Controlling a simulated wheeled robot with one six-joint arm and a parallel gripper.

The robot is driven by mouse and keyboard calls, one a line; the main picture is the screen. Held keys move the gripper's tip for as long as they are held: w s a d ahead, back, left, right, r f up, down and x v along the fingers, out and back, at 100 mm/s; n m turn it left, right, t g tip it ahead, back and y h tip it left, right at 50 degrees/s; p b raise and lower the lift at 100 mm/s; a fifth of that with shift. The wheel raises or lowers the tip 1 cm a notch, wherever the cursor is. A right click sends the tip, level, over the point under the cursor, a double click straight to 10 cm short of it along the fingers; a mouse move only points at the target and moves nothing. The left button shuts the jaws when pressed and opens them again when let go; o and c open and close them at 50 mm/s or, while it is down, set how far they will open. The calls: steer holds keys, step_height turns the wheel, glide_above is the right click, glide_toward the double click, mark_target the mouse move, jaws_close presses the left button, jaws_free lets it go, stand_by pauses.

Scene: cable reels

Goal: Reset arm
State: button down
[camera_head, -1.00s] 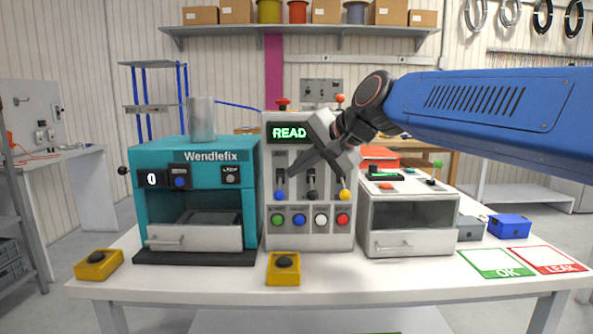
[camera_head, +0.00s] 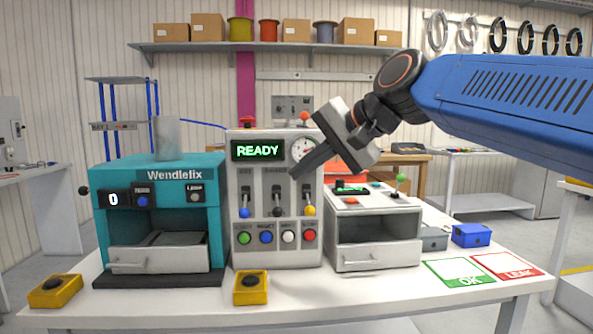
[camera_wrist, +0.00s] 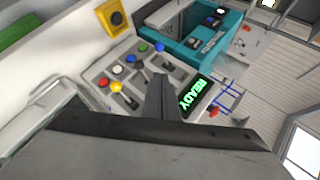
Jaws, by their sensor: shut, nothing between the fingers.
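My gripper (camera_head: 297,173) is shut and empty. In the head view it reaches in from the right on my blue arm and shows in front of the grey control panel (camera_head: 243,219). The panel's display reads READY in green. Below it are a blue, a black and a yellow lever, all with knobs low, and a row of green, blue, white and red buttons. In the wrist view my shut fingers (camera_wrist: 160,88) point at the panel (camera_wrist: 122,60), near the display. I cannot tell whether they touch it.
The teal Wendlefix machine (camera_head: 160,225) stands left of the panel. A grey drawer unit (camera_head: 378,258) stands right. Yellow push-button boxes (camera_head: 55,291) sit at the table front. A blue box (camera_head: 472,236) and OK and LEAK cards (camera_head: 460,274) lie on the right.

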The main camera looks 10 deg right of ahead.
steer(key=s+d+f+n+g+h, duration=0.1)
steer(key=s+d+f, duration=0.5)
steer(key=f, duration=0.6)
steer(key=s+d+f+n+g+h, duration=0.1)
steer(key=s+d+f+n+h, duration=0.2)
steer(key=s+d+f, duration=0.4)
steer(key=s+d+f+n+g+h, duration=0.1)
steer(key=s+d+f, duration=0.5)
steer(key=f, duration=1.2)
steer(key=s+n+h, duration=0.1)
steer(key=s+h, duration=0.1)
steer(key=shift+s+d+h, duration=0.15)
steer(key=shift+s+h, duration=0.05)
steer(key=shift+h, duration=0.1)
